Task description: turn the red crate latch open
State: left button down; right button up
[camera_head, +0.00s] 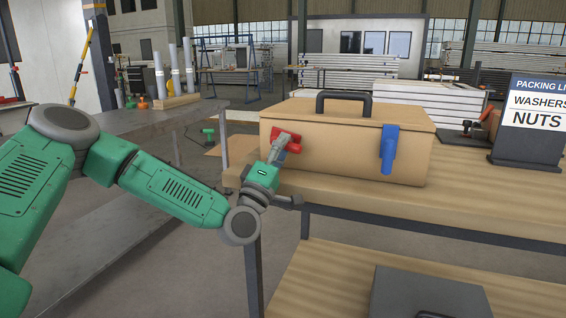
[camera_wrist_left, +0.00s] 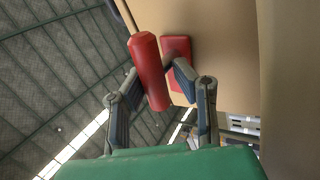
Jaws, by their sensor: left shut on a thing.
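The wooden crate (camera_head: 340,152) stands on the upper shelf of the workbench, with a black handle on its lid. The red latch (camera_head: 292,146) is on the left part of its front face, and the gripper covers some of it. My left gripper (camera_head: 281,142) is shut on the red latch. In the left wrist view the latch's red handle (camera_wrist_left: 149,70) lies between the two fingers (camera_wrist_left: 151,88), with its red base plate (camera_wrist_left: 177,60) on the crate face behind. A blue latch (camera_head: 389,150) hangs down on the right part of the crate front. My right gripper is not in view.
A dark sign (camera_head: 530,120) reading washers and nuts stands right of the crate. The wooden top (camera_head: 480,190) between them is clear. A grey box (camera_head: 425,295) lies on the lower shelf. A grey table (camera_head: 150,125) stands at the left, beside my arm.

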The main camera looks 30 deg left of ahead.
pick_arm(q)
jog(key=shift+r+n+y+b, duration=0.2)
jog(key=shift+n+y+b, duration=0.75)
jog(key=shift+n+y, duration=0.8)
jog(key=shift+r+n, duration=0.1)
jog(key=shift+n, duration=0.55)
jog(key=shift+a+r+y, duration=0.15)
jog(key=shift+y, duration=0.2)
jog(key=c, duration=1.4)
grip_release()
jog(key=shift+s+a, duration=0.1)
jog(key=shift+f, duration=0.25)
jog(key=shift+f, duration=0.1)
jog(key=shift+s+d+f, duration=0.2)
jog(key=shift+s, duration=0.05)
jog(key=v, duration=1.1)
jog(key=shift+s+a+r, duration=0.1)
jog(key=shift+s+a, duration=0.05)
jog(key=shift+s, duration=0.1)
